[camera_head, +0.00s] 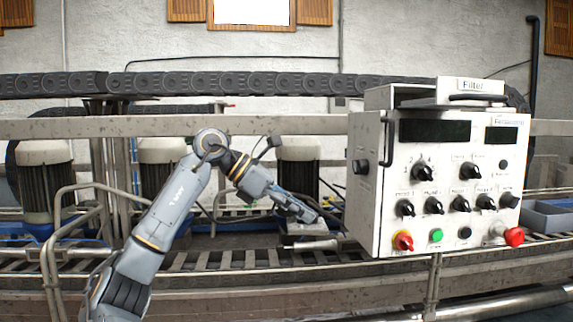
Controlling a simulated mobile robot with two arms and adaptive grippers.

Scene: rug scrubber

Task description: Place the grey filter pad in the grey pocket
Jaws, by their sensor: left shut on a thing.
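My left gripper (312,213) is low, left of the white control box, and points down and to the right. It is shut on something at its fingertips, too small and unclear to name. A pale grey block-like shape (306,229) shows just below the fingertips. I cannot tell whether they touch. I cannot make out the grey filter pad for certain. The white control box (366,205) has a raised flap labelled "Filter" (470,86) on top. An opening shows at its top left, but its inside is hidden. I cannot pick out the grey pocket. My right gripper is out of view.
The box's front carries several black knobs, a green button (437,235) and a red knob (514,237). A roller conveyor (215,261) runs below, with a metal rail behind. A grey-blue bin (550,219) stands at right.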

